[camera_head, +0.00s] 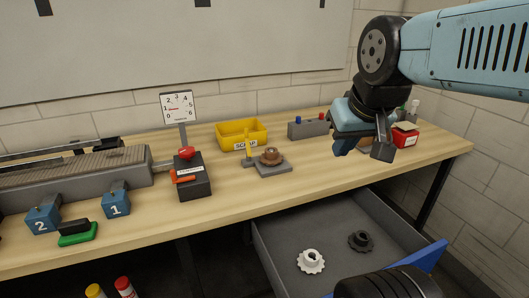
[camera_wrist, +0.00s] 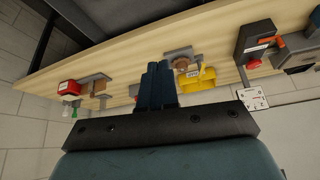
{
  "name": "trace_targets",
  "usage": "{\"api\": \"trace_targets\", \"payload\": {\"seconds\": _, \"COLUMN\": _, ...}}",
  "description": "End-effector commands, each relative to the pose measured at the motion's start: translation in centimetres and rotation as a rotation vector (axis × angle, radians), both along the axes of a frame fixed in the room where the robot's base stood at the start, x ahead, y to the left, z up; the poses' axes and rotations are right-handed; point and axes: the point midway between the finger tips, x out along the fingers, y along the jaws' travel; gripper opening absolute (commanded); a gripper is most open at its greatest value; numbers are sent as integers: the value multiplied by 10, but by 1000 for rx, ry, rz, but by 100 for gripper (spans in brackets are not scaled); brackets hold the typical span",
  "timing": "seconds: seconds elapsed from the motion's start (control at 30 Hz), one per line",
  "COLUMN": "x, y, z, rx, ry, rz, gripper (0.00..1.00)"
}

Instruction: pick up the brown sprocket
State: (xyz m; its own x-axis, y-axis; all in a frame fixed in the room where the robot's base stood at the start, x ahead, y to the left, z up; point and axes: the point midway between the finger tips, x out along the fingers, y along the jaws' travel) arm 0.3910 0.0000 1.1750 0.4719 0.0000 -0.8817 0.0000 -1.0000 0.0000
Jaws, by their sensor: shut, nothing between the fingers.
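A yellow scrap bin (camera_head: 241,125) stands behind the sprocket, and a grey block with buttons (camera_head: 307,129) behind right. A red box (camera_head: 405,136) stands right of my gripper. An open drawer (camera_head: 281,238) below holds a white sprocket (camera_head: 311,261) and a dark sprocket (camera_head: 360,241). A dial post (camera_head: 180,107) stands left.

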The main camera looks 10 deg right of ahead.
Motion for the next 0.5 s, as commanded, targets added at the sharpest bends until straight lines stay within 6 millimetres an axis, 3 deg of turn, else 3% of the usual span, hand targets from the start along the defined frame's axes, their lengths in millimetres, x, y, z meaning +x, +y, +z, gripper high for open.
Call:
{"api": "trace_targets", "payload": {"seconds": 0.37, "x": 0, "y": 0, "z": 0, "rx": 0, "ry": 0, "rz": 0, "gripper": 0}}
{"api": "trace_targets", "payload": {"seconds": 0.5, "x": 2, "y": 0, "z": 1, "rx": -1, "ry": 2, "rz": -3, "gripper": 11}}
